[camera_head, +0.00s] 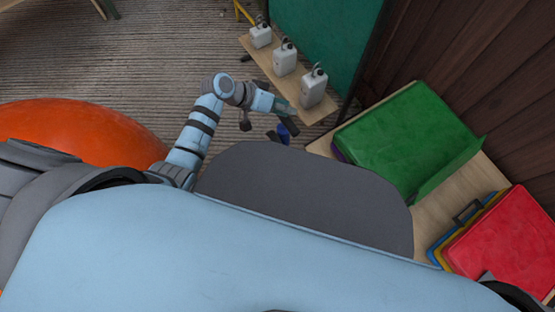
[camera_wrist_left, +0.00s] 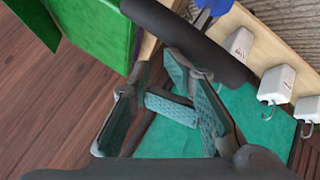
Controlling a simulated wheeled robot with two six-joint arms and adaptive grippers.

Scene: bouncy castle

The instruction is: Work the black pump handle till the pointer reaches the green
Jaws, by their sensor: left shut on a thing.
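The black pump handle (camera_wrist_left: 190,42) shows in the left wrist view as a thick dark bar running slantwise across the top. Most of the handle is hard to make out there. A blue part (camera_wrist_left: 212,7) also shows behind the handle in the left wrist view. I see no pointer or green mark of a gauge. My right gripper is out of view.
White blocks with metal hooks (camera_head: 284,60) stand on a wooden board (camera_head: 262,64) beyond the gripper. A green padded block (camera_head: 400,135) and a red one (camera_head: 510,230) lie at right. A large orange rounded thing (camera_head: 75,128) is at left. Striped floor (camera_head: 150,60) is clear behind.

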